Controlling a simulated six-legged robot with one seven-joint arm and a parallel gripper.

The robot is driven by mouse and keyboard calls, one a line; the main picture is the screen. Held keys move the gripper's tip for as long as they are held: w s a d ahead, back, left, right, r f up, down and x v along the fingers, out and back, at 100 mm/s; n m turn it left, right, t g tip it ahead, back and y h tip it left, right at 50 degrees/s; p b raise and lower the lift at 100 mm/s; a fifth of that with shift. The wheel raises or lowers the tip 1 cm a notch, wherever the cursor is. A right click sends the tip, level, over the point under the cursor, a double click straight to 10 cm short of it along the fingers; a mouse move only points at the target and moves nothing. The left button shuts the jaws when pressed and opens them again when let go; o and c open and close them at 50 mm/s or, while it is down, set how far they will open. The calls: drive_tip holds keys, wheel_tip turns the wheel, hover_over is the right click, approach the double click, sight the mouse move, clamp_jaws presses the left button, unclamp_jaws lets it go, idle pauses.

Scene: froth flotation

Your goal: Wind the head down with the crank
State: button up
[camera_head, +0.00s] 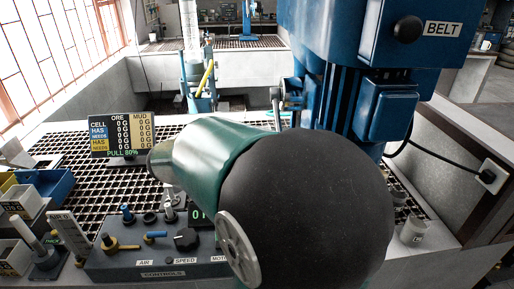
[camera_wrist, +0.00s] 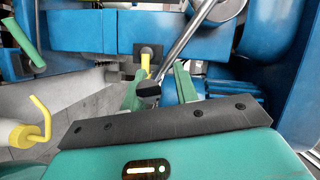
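The crank (camera_wrist: 185,48) shows in the wrist view as a bright metal arm running from a round hub at the top down to a black knob (camera_wrist: 147,91). My gripper (camera_wrist: 160,80) has two green fingers standing apart. The knob appears between them, overlapping the left finger, with a visible gap to the right finger. I cannot tell whether it touches. In the head view the blue machine head (camera_head: 345,50), with a BELT label, stands upper right. A small part of a grey crank-like fitting (camera_head: 277,100) shows at its left side. My arm hides my gripper there.
A control box (camera_head: 160,262) with knobs sits in front, a readout board (camera_head: 121,135) behind it. Blue and white trays (camera_head: 45,190) stand at left. A yellow hook (camera_wrist: 38,120) shows left in the wrist view. A grey cup (camera_head: 412,232) stands right.

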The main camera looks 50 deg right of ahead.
drive_tip(key=shift+o, duration=1.1)
drive_tip(key=shift+d, duration=0.1)
drive_tip(key=v, duration=1.4)
drive_tip(key=shift+s, duration=0.1)
